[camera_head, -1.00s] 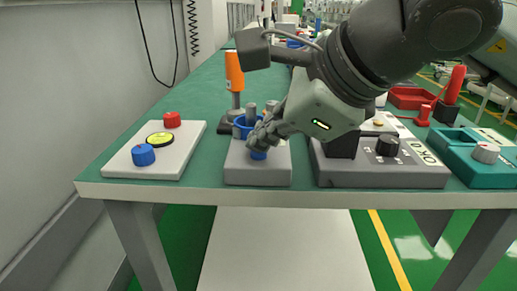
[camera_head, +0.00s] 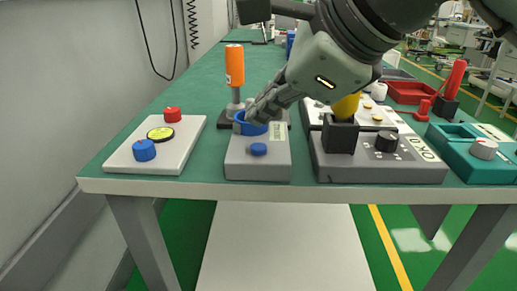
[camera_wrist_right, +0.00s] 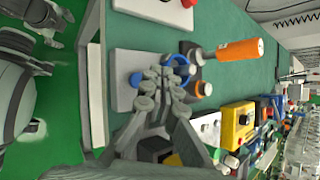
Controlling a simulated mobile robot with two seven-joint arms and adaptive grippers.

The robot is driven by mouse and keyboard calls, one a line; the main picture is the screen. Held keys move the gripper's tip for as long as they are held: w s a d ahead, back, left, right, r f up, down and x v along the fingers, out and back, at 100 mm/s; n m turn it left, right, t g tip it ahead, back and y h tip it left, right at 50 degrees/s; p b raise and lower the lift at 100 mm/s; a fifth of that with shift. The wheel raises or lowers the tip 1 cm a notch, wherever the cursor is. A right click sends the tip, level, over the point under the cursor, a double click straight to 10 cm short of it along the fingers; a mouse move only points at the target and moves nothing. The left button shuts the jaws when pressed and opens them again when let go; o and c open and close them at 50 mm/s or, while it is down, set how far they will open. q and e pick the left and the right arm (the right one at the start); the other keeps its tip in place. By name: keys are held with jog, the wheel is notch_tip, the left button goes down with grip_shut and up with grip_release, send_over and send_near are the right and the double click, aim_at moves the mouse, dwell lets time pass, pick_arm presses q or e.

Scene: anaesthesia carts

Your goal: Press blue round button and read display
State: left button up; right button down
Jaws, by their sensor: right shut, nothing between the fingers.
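The blue round button (camera_head: 258,149) sits on top of a small grey box (camera_head: 258,171) at the table's front edge. It is uncovered in the head view. My right gripper (camera_head: 250,116) is shut and empty, just behind and above the button, by a blue ring (camera_head: 240,127) at the back of the box. In the right wrist view my right gripper (camera_wrist_right: 148,88) partly hides the box, with a blue part (camera_wrist_right: 136,79) beside its fingertips. I cannot make out a lit display. Grey jointed parts (camera_wrist_right: 40,14) at the wrist view's upper left may be my left gripper; its jaws are unclear.
Left stands a white box (camera_head: 153,157) with a red button, a yellow disc and a blue knob. Behind is an orange-handled tool (camera_head: 235,66). Right are a grey box (camera_head: 375,170) with a black knob and a teal box (camera_head: 480,160). The table's left side is free.

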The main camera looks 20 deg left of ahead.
aim_at(262, 149)
jog(key=shift+r+p, duration=0.5)
jog(key=shift+r, duration=1.1)
